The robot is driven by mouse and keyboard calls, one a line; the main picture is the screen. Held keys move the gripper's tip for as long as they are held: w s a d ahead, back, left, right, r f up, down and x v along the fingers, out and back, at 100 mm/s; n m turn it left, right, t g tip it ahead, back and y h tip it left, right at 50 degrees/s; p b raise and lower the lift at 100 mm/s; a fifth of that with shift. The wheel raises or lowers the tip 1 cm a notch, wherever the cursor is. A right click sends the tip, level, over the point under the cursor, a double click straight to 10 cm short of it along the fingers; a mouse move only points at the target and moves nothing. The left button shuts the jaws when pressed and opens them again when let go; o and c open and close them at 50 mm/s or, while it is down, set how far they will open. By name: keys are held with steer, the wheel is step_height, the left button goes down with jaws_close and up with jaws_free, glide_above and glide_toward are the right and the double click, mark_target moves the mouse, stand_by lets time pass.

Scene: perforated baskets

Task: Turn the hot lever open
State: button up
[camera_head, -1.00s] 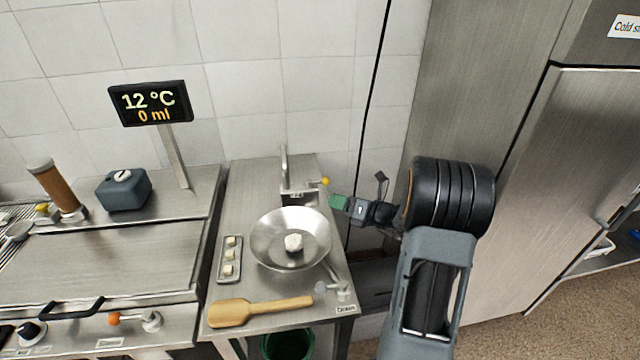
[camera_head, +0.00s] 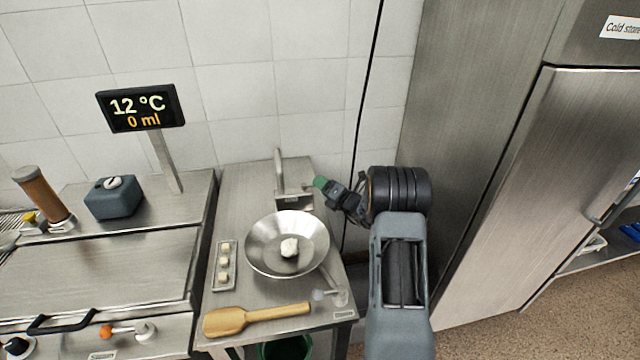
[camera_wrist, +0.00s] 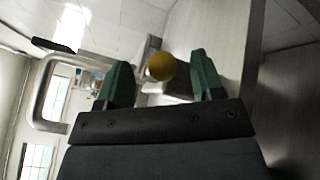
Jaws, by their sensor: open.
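A metal tap (camera_head: 279,172) stands at the back of the steel counter, with a block-like base. A lever with a round yellow knob (camera_wrist: 161,66) shows in the wrist view, between my fingers and slightly beyond them. In the head view the knob is hidden behind my gripper (camera_head: 320,183). My gripper also shows in the wrist view (camera_wrist: 160,82), with green fingers apart on either side of the knob, not closed on it. The lever's hot marking is not readable. The curved metal spout (camera_wrist: 48,98) is at the left of the wrist view.
A display (camera_head: 140,107) reads 12 °C, 0 ml. A steel cabinet is on the right.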

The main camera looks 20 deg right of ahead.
steer(key=shift+x, duration=0.9)
steer(key=shift+c, duration=0.2)
jaws_close()
